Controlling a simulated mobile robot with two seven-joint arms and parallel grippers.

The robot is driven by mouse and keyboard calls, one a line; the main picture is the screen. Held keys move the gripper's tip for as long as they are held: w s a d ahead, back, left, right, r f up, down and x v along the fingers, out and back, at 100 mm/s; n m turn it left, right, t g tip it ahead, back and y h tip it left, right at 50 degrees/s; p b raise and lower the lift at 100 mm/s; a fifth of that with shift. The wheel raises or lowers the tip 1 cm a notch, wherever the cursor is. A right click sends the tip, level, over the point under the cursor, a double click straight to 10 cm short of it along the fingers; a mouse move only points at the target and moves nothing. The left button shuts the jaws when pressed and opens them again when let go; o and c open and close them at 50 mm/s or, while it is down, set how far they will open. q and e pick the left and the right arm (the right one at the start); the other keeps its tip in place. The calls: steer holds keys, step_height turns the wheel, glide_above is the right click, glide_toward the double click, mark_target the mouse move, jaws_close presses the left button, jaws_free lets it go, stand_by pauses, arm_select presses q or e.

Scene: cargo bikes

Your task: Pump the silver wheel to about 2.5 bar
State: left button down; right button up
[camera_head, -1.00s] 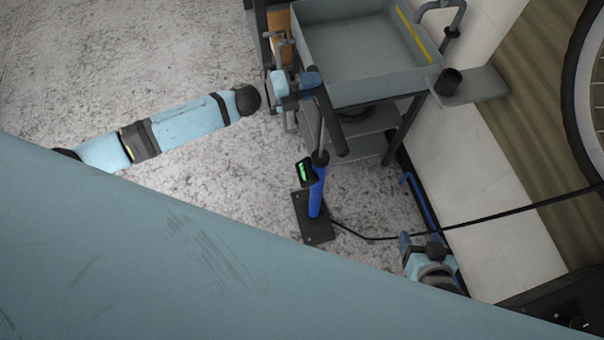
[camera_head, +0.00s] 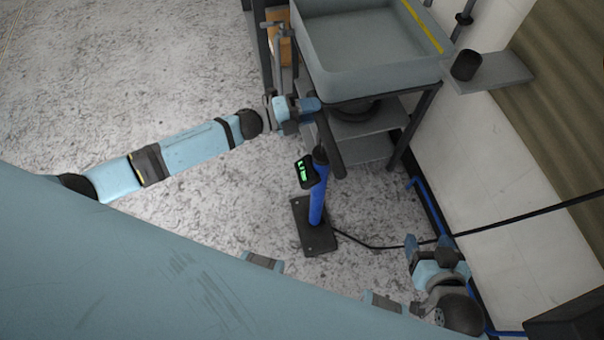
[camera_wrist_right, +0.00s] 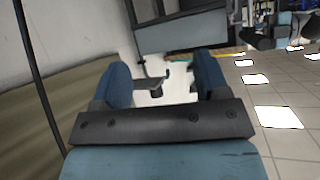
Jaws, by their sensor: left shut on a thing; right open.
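The floor pump stands upright on its black foot plate, with a blue barrel (camera_head: 317,205) and a black handle bar (camera_head: 331,150) close above the barrel top. My left gripper (camera_head: 312,106) is shut on the handle's far end. The pump's gauge (camera_head: 305,171) is lit green, but its digits are too small to read surely. A black hose (camera_head: 375,247) runs from the pump base past my right gripper to the right edge. My right gripper (camera_head: 428,240) is open and empty at the lower right; its two blue fingers also show in the right wrist view (camera_wrist_right: 163,82). The silver wheel is out of view.
A grey basin (camera_head: 370,70) on a shelved cart stands behind the pump. A black cup (camera_head: 466,65) sits on a wall shelf (camera_head: 500,75) to the right. Speckled floor (camera_head: 130,70) is clear on the left.

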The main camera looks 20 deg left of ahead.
arm_select(q)
step_height(320, 180, down, 6)
steer(key=b, duration=0.3)
step_height(320, 180, up, 7)
steer(key=p, duration=0.5)
steer(key=shift+r+p, duration=0.2)
steer(key=shift+p, duration=0.2)
step_height(320, 180, up, 20)
steer(key=p, duration=1.6)
arm_select(e)
step_height(320, 180, up, 10)
steer(key=s+d, duration=0.1)
steer(key=shift+s+d+g+h, duration=0.2)
steer(key=shift+g+h, duration=0.1)
